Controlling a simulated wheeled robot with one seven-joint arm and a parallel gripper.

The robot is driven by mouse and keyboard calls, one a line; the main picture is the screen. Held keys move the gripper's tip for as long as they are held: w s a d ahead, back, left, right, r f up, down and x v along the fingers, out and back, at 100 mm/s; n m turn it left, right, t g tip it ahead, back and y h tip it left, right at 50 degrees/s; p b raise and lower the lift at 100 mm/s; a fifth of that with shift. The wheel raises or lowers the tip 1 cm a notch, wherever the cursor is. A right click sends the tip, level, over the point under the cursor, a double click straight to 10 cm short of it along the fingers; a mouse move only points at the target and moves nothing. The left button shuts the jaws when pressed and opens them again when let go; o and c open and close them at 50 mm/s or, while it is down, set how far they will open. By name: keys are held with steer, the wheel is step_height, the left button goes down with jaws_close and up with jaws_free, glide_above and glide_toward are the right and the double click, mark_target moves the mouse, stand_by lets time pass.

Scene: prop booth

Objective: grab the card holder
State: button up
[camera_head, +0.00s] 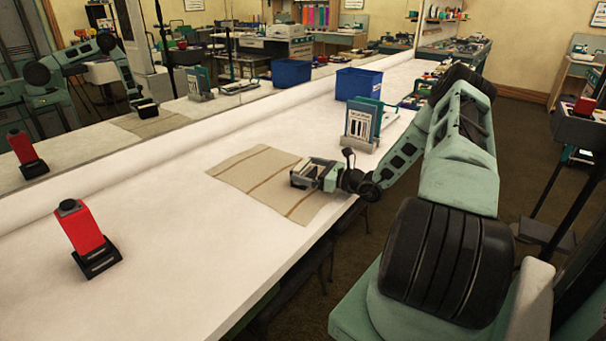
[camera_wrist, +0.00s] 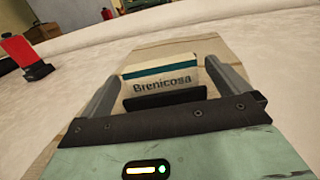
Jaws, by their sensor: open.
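The card holder, a small dark holder (camera_wrist: 164,102) with a white, teal-striped card block lettered "Brenicosa" (camera_wrist: 160,80), shows in the wrist view. It stands between the two fingers of my gripper (camera_wrist: 163,70), with a gap visible at the left finger; contact at the right finger is unclear. In the head view my gripper (camera_head: 303,172) is low over the striped cloth mat (camera_head: 252,180), at its right side. The fingers are open, and the holder is mostly hidden among them there.
A red device on a black stand (camera_head: 83,235) is at the left of the white table (camera_head: 180,285). A rack of upright booklets (camera_head: 360,122) and a blue bin (camera_head: 357,85) stand beyond my gripper. A mirror runs along the table's back. The table between mat and red device is clear.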

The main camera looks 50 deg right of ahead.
mark_target(306, 168)
steer(key=x, duration=0.4)
steer(key=shift+s, duration=0.1)
steer(key=c, duration=0.9)
steer(key=shift+r, duration=0.1)
